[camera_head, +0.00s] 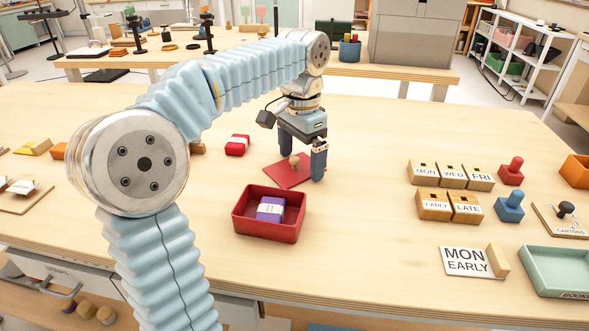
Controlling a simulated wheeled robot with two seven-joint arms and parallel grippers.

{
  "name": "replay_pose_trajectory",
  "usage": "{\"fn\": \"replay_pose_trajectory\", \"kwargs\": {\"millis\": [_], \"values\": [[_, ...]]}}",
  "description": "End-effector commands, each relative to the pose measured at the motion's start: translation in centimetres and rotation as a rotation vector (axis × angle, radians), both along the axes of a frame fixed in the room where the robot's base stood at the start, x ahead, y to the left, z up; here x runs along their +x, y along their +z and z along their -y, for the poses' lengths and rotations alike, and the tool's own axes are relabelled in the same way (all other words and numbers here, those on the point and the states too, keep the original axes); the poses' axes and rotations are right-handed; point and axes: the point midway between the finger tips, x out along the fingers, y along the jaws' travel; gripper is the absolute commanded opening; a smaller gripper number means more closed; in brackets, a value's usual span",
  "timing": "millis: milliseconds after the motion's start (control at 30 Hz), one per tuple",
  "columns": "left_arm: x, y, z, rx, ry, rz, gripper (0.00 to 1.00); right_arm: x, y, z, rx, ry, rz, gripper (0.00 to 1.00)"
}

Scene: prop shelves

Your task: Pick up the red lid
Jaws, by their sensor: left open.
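The red lid (286,175) is a flat red plate with a small tan knob (294,161) on top. It lies on the table behind the red box. My left gripper (303,168) points down over the lid, with its fingers open and apart around the knob's area. One finger is behind the knob and the other is to its right. I cannot tell whether the fingers touch the lid. My right gripper is not in view.
An open red box (270,228) with a purple bundle (270,209) inside stands in front of the lid. A red bundle (237,145) lies to the left. Labelled wooden blocks (452,176), stampers (510,206) and a green tray (556,270) are at the right.

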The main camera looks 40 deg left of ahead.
Motion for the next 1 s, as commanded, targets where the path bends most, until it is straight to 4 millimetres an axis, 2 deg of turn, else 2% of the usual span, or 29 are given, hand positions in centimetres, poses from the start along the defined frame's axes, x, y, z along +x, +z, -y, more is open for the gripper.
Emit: {"fn": "replay_pose_trajectory", "kwargs": {"millis": [67, 333, 567, 733, 867, 1000], "values": [[0.0, 0.0, 0.0, 0.000, 0.000, 0.000, 0.98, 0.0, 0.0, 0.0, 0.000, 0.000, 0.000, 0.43], [0.0, 0.0, 0.0, 0.000, 0.000, -0.001, 0.57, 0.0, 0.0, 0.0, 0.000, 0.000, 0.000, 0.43], [0.0, 0.1, 0.0, 0.000, 0.000, -0.001, 0.57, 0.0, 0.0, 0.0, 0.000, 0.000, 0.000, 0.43], [0.0, 1.1, 0.0, 0.000, 0.000, 0.000, 0.57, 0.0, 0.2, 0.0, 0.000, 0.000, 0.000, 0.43], [0.1, 3.5, 0.0, 0.000, 0.000, 0.002, 0.57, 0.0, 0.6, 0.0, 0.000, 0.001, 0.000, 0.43], [-2.9, 6.8, 0.7, 0.000, -0.002, 0.005, 0.57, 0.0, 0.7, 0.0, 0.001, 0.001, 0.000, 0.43]]}}
